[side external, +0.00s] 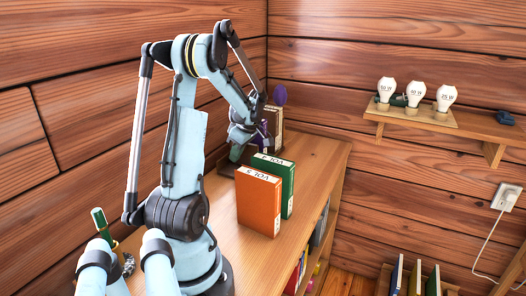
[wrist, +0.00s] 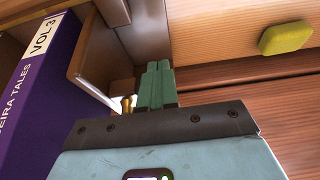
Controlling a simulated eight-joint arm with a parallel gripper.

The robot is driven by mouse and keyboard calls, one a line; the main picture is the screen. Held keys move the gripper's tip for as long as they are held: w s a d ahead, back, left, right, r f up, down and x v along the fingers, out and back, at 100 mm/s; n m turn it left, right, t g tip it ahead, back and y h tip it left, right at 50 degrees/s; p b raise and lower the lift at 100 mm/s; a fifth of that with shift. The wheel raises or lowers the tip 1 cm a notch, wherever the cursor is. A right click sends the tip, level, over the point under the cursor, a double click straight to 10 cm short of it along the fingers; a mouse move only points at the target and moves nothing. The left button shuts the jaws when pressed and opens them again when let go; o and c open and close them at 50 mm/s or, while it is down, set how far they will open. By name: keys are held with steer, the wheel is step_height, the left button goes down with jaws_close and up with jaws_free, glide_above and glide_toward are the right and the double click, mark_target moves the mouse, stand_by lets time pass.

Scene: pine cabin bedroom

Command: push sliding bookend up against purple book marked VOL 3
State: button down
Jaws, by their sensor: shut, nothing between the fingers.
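The purple book marked VOL 3 (wrist: 45,85) stands at the left of the wrist view. In the side view a purple patch (side external: 263,128) shows behind my gripper. A brown wooden panel (wrist: 92,52), which looks like the sliding bookend, stands just right of the book in the wrist view. I cannot tell whether panel and book touch. My gripper (wrist: 158,68) has its teal fingers together and empty, to the right of the panel. Contact with it is unclear. In the side view my gripper (side external: 243,138) is low over the far shelf top, partly hiding book and bookend.
An orange book (side external: 259,203) and a green book (side external: 288,185) stand nearer on the shelf top (side external: 315,160). A yellow-green block (wrist: 285,38) lies at the upper right of the wrist view. Bulbs (side external: 415,93) stand on a wall shelf. The shelf top's right side is clear.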

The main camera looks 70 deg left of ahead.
steer(key=shift+w+a, duration=3.35)
stand_by(0.8)
steer(key=shift+s+d, duration=0.1)
steer(key=shift+s+d, duration=0.65)
step_height(320, 180, up, 9)
stand_by(1.1)
steer(key=shift+w, duration=0.1)
